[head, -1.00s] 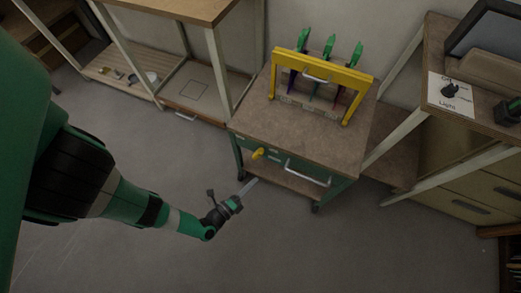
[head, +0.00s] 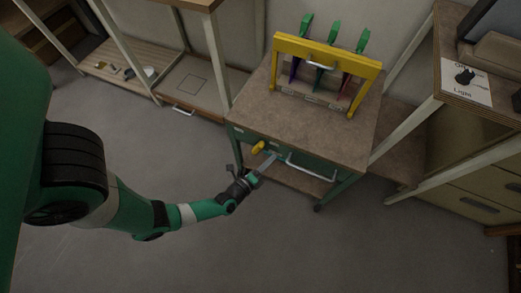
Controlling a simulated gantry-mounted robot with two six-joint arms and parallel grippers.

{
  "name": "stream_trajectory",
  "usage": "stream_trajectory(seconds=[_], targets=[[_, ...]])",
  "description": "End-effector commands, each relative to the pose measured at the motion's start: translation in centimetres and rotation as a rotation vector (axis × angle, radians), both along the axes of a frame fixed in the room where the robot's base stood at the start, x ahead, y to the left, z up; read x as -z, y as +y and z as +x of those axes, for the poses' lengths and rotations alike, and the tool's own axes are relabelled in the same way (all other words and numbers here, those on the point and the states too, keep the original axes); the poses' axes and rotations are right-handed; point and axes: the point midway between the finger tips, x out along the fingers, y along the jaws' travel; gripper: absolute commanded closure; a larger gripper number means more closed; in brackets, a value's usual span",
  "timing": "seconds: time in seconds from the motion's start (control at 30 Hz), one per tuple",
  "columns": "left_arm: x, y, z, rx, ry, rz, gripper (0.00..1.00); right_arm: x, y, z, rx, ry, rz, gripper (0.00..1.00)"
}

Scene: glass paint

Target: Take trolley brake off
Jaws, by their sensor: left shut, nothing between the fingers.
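The trolley (head: 317,118) stands in the middle, with a brown top, green frame and castors. A yellow knob-like lever (head: 258,147), which looks like the brake, sticks out at the left of its front face. A silver bar handle (head: 311,168) is on the front to the right of it. My left gripper (head: 268,161) is shut and empty, with its tips just below and right of the yellow lever, close to the trolley front. I cannot tell whether it touches. My right gripper is not in view.
A yellow rack (head: 325,50) with green-handled tools stands on the trolley top. A bench with a light switch panel (head: 466,82) is at the right. A wooden shelf unit (head: 185,88) is at the back left. The floor (head: 330,250) in front is clear.

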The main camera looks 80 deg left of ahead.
Motion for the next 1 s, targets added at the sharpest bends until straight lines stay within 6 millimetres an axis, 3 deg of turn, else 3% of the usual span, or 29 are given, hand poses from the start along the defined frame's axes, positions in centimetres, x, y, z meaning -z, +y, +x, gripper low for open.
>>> stream_trajectory(seconds=[0.1,0.37,0.77,1.0], targets=[[-0.3,1.1,-1.9,-0.008,0.003,0.002,1.00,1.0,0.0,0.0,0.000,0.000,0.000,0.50],[-1.1,2.1,-3.1,-0.002,0.002,0.000,1.00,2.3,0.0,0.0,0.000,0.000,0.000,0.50],[-1.4,2.1,-3.1,-0.001,0.002,-0.001,1.00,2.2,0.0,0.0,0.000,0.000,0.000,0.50],[-1.7,1.5,-3.5,-0.007,-0.024,-0.025,1.00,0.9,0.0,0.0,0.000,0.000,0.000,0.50]])
